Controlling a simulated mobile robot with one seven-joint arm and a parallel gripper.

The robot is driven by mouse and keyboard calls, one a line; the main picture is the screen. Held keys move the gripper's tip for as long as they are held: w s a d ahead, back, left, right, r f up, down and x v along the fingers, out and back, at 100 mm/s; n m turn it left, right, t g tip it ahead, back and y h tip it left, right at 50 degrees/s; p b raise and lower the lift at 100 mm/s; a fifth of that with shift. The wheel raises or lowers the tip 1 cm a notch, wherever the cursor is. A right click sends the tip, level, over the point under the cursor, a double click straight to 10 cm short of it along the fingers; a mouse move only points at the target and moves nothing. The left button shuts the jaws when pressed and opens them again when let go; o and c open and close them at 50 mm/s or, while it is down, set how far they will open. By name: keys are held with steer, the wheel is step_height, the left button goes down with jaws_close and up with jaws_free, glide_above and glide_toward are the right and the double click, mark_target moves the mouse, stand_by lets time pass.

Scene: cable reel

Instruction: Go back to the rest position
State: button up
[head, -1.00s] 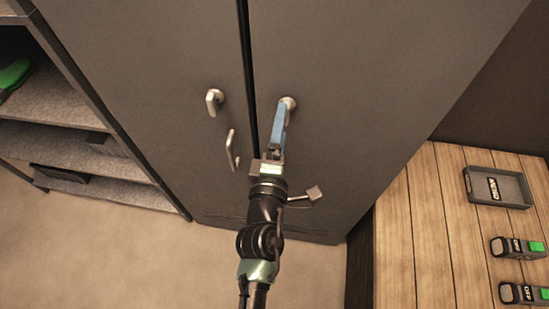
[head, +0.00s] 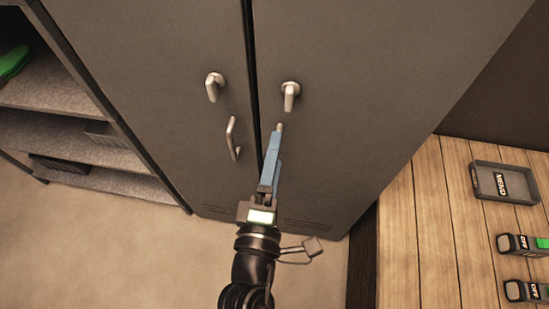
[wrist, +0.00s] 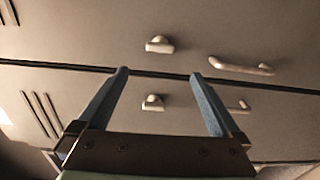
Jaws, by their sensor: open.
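My gripper (head: 274,138) is open and empty, its blue fingers pointing up at the right door of a dark grey cabinet. In the head view its tips are below the right turn handle (head: 290,93), apart from it. That handle hangs straight down. A light metal end just beyond my fingertips is probably the right pull handle (head: 280,127), mostly hidden by the fingers. In the wrist view the two fingers (wrist: 160,80) stand well apart with nothing between them but the cabinet face and part of a turn handle (wrist: 153,103).
The cabinet (head: 350,110) is shut along its middle seam. Its left door has a turn handle (head: 214,87) and a pull handle (head: 232,138). Open shelves (head: 75,125) stand at left. At right, a wooden bench (head: 425,240) holds a grey tray (head: 503,182) and two green-marked devices (head: 521,245).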

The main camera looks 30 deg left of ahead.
stand_by(0.3)
steer(key=w+d+r+m+t+h+b, duration=0.1)
steer(key=w+d+r+m+t+h, duration=0.2)
steer(key=r, duration=0.5)
steer(key=w+d+r+m+t, duration=0.1)
steer(key=w+d+r+m, duration=0.15)
steer(key=r+m, duration=0.4)
steer(key=w+d+r+m+t+h+b, duration=0.1)
steer(key=w+d+r+m+h, duration=0.15)
steer(key=r, duration=0.75)
steer(key=s+d+r+m+t, duration=0.1)
steer(key=s+r+m, duration=0.1)
steer(key=r, duration=0.5)
steer(key=s+d+r+m+t, duration=0.2)
steer(key=s+r+m, duration=0.1)
steer(key=r, duration=0.4)
steer(key=s+d+r+m+t+b, duration=0.1)
steer(key=s+d+r+m+t, duration=0.1)
steer(key=r+m, duration=0.2)
step_height(320, 180, up, 4)
steer(key=shift+s+f, duration=0.2)
steer(key=shift+f, duration=0.05)
steer(key=shift+y, duration=0.25)
